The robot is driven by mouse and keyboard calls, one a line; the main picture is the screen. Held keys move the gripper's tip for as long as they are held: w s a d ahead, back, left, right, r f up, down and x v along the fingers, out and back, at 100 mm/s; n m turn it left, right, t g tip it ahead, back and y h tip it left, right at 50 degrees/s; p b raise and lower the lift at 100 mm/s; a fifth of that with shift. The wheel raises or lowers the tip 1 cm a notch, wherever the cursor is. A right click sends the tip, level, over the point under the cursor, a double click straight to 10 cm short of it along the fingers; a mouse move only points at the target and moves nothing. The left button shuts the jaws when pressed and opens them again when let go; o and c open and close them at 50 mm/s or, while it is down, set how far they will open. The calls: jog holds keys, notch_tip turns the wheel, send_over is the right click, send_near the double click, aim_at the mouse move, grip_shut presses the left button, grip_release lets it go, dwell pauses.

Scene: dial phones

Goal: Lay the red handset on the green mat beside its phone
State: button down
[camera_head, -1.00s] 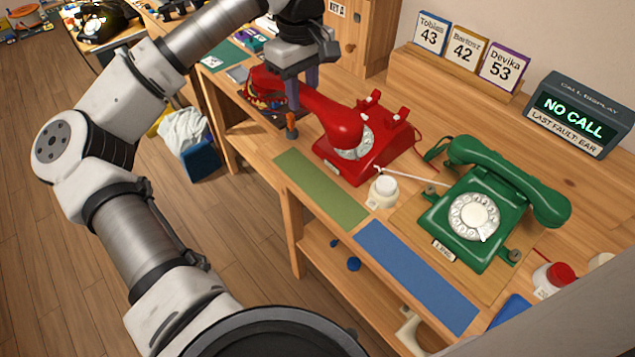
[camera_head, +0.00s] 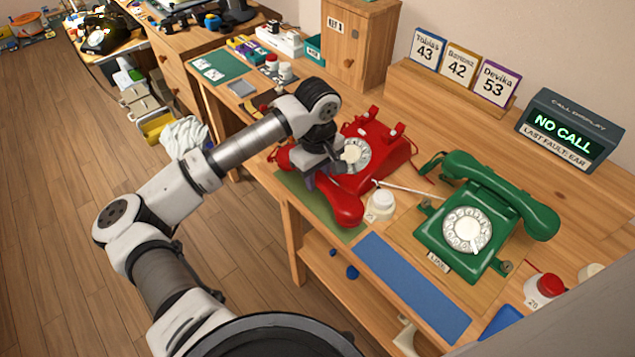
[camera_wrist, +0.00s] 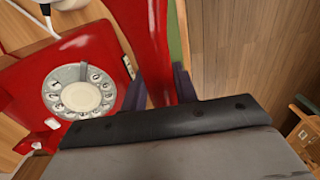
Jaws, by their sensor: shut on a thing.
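The red handset (camera_head: 340,205) is in my gripper (camera_head: 318,182), over the green mat (camera_head: 297,187) in front of the red phone (camera_head: 377,157). In the wrist view my gripper (camera_wrist: 160,88) is shut on the middle of the red handset (camera_wrist: 158,45). The handset lies lengthwise along the mat and covers much of it. I cannot tell whether it touches the mat. The red phone, with its white dial, has an empty cradle; its dial also shows in the wrist view (camera_wrist: 80,95). A strip of the green mat shows beyond the handset in the wrist view (camera_wrist: 175,40).
A white jar (camera_head: 381,204) stands close to the handset's near end. A blue mat (camera_head: 413,287) and a green phone (camera_head: 480,215) with its handset on lie to the right. The table's front edge runs just beside the green mat.

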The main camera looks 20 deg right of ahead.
jog(key=shift+f+p, duration=0.4)
jog(key=shift+f, duration=1.45)
jog(key=shift+f, duration=0.2)
jog(key=c, duration=1.1)
grip_release()
